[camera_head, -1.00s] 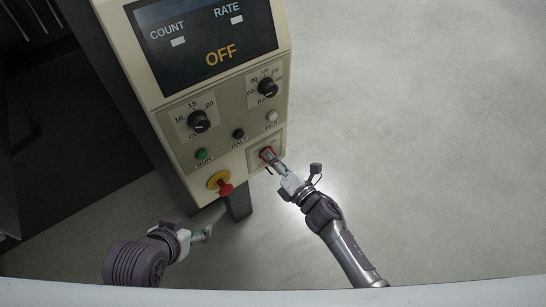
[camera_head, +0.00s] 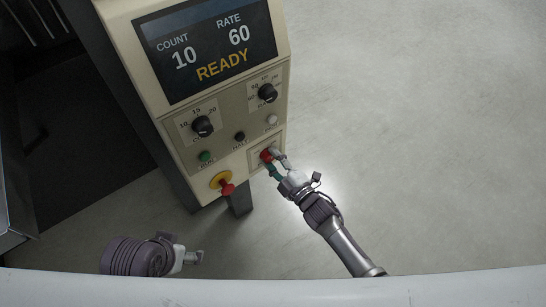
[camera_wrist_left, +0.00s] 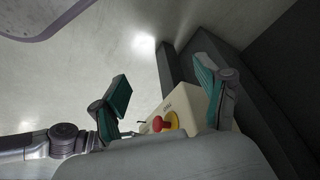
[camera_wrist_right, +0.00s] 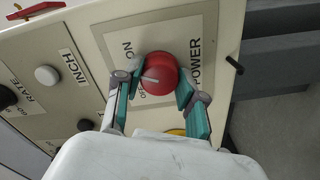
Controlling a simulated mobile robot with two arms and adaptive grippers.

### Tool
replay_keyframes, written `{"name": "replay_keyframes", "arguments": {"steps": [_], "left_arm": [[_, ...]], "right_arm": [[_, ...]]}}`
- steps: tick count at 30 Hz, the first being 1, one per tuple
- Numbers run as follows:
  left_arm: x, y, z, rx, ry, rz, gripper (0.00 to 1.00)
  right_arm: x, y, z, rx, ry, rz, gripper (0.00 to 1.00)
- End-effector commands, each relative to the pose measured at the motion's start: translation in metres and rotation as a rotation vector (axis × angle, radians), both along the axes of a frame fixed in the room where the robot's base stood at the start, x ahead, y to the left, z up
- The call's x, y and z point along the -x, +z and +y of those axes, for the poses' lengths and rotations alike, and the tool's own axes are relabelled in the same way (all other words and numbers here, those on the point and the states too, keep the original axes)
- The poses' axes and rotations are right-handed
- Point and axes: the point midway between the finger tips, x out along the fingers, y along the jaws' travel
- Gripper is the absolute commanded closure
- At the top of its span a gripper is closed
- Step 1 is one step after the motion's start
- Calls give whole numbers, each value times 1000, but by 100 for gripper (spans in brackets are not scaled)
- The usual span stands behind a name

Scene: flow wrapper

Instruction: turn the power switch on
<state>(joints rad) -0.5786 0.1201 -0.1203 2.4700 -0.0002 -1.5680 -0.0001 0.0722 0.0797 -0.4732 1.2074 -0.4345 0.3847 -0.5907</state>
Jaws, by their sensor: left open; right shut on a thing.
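The red power switch (camera_head: 268,155) is at the lower right of the cream control panel. My right gripper (camera_wrist_right: 152,90) is shut on the knob, one finger on each side. It also shows at the switch in the head view (camera_head: 276,164). The display (camera_head: 206,50) reads COUNT 10, RATE 60, READY. My left gripper (camera_wrist_left: 165,95) is open and empty, low and left of the panel.
A red emergency button on a yellow base (camera_head: 223,183) juts out below the panel's left part. Green RUN (camera_head: 205,156), black HALT (camera_head: 239,136) and white INCH (camera_head: 271,119) buttons and two black dials sit above. Open floor lies to the right.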

Motion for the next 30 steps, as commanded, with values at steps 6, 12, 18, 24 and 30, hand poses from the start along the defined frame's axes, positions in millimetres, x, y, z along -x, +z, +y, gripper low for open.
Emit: {"name": "replay_keyframes", "arguments": {"steps": [6,12,18,24,30], "left_arm": [[-7,-25,-1,-1,-1,19,25],[-10,-36,-2,-1,-2,23,25],[-11,-43,-2,-1,-2,26,25],[-11,-45,-2,-1,-2,27,25],[-11,-46,-2,-1,-2,27,25]], "right_arm": [[0,0,-1,-127,-1,96,95],[0,-1,-1,-210,-2,155,95],[0,-1,-1,-254,-1,187,95],[0,-1,-1,-268,-2,196,95],[0,-2,-1,-269,-3,197,95]]}}
